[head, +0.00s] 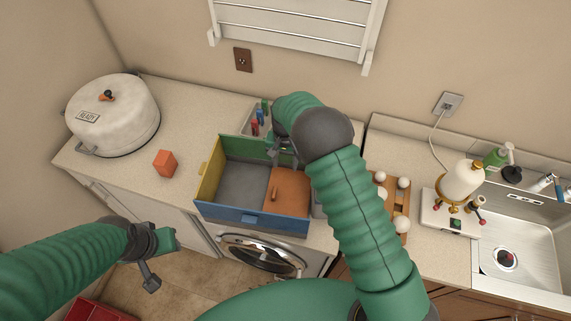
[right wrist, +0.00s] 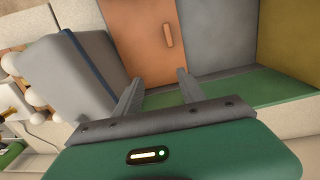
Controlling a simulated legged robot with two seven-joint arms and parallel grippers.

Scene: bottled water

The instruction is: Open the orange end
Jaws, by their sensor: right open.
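An open-topped box (head: 206,190) stands on the counter with a yellow left side, a blue front and a green back. An orange panel (head: 288,190) with a small handle (head: 274,193) covers the right part of the box beside the grey floor. The orange panel (right wrist: 145,35) and its handle (right wrist: 168,36) also show in the right wrist view. My right gripper (head: 283,150) is open and empty at the green back side, its fingers (right wrist: 159,78) pointing toward the panel. The box's right end is partly hidden by my right arm. My left gripper (head: 156,258) is low at the left, away from the box; its jaw state is unclear.
An orange block (head: 165,163) and a white pot (head: 112,115) are on the counter at left. A tray of small bottles (head: 256,122) is behind the box. White balls on a wooden rack (head: 402,205) and a sink (head: 525,250) are at right. A washer (head: 262,254) is below.

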